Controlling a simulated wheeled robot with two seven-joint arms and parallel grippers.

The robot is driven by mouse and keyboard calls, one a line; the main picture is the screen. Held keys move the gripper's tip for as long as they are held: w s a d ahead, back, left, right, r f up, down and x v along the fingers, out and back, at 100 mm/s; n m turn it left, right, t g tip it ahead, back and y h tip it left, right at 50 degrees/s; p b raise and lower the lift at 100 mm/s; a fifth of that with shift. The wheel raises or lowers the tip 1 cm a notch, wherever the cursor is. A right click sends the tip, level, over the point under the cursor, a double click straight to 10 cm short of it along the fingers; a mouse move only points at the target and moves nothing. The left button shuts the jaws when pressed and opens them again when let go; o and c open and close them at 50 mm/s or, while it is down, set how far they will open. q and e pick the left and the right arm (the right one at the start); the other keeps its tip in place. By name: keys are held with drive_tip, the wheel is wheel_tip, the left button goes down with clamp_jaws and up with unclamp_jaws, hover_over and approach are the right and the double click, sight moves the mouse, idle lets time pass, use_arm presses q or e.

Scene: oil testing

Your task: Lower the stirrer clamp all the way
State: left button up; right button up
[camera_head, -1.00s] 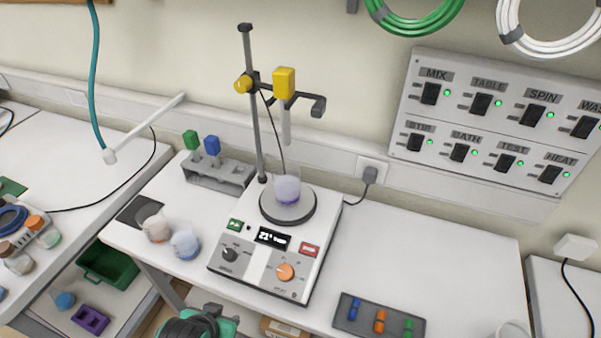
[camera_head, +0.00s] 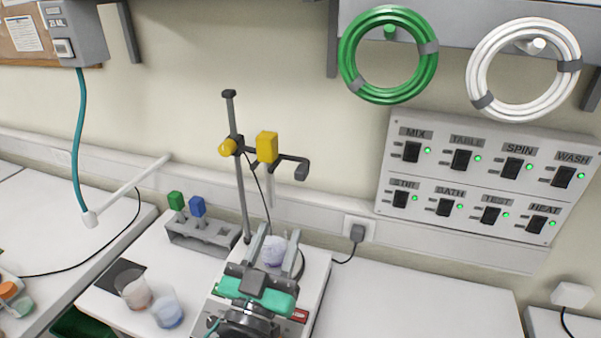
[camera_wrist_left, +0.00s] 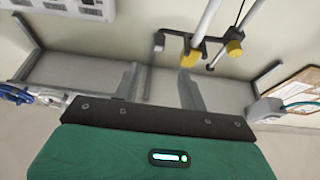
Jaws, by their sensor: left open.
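The stirrer clamp (camera_head: 254,154) sits high on a thin upright rod (camera_head: 240,190), with a yellow knob (camera_head: 228,147) on its left, a yellow block (camera_head: 267,147) and a dark handle at its right end. A pale probe hangs below the block. My left gripper (camera_head: 268,236) is open and empty, in front of and below the clamp, covering much of the hotplate stirrer (camera_head: 314,285) and part of the beaker (camera_head: 276,251). In the left wrist view its two fingers (camera_wrist_left: 160,85) are apart, with the clamp (camera_wrist_left: 205,42) beyond them. My right gripper is not in view.
A grey rack (camera_head: 200,240) with a green and a blue item stands left of the rod. Two beakers (camera_head: 136,291) stand at the front left. A switch panel (camera_head: 480,180) is on the wall at right. The table right of the stirrer is mostly clear.

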sight(299, 178)
use_arm(q)
drive_tip(key=p+x, duration=0.5)
drive_tip(key=x, duration=0.7)
drive_tip(key=shift+w+d+r, duration=0.1)
drive_tip(key=shift+d+r, duration=0.05)
drive_tip(key=shift+r, duration=0.15)
drive_tip(key=shift+w+d+r+p, duration=0.1)
drive_tip(key=shift+w+d+p, duration=0.1)
drive_tip(key=shift+w+p, duration=0.35)
drive_tip(key=shift+w, duration=0.1)
drive_tip(key=shift+c, duration=0.2)
